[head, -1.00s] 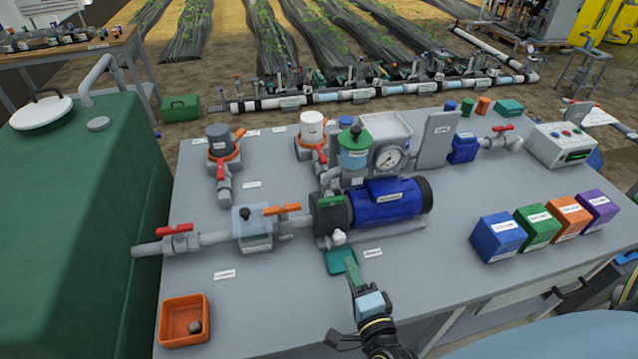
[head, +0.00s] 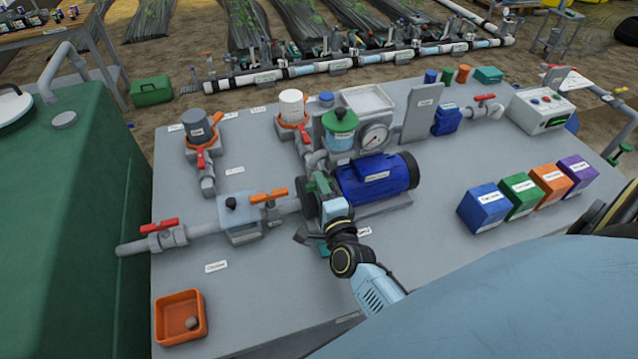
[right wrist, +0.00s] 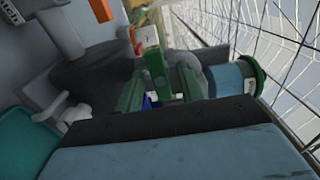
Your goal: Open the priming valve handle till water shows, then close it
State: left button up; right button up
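The priming valve handle (right wrist: 154,62) is a small green lever on top of the dark pump housing, at the front end of the blue pump motor (head: 375,178). My right gripper (head: 320,184) has green fingers and is at this handle, largely covering it in the head view. In the right wrist view the two fingers stand apart, with the handle between them and gaps seeming to show at its sides. I cannot tell whether they touch it. The clear jar with a green lid (head: 340,122) stands behind the pump. My left gripper is not in view.
Orange (head: 268,196) and red (head: 159,226) valve handles sit on the pipe to the left. A pressure gauge (head: 374,139) stands behind the motor. A teal tray (right wrist: 25,145) lies below the pump. An orange tray (head: 181,318) is at front left, coloured boxes at right.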

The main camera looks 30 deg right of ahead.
jog(key=shift+w+d, duration=0.2)
jog(key=shift+w, duration=0.45)
jog(key=shift+c, duration=0.9)
grip_shut()
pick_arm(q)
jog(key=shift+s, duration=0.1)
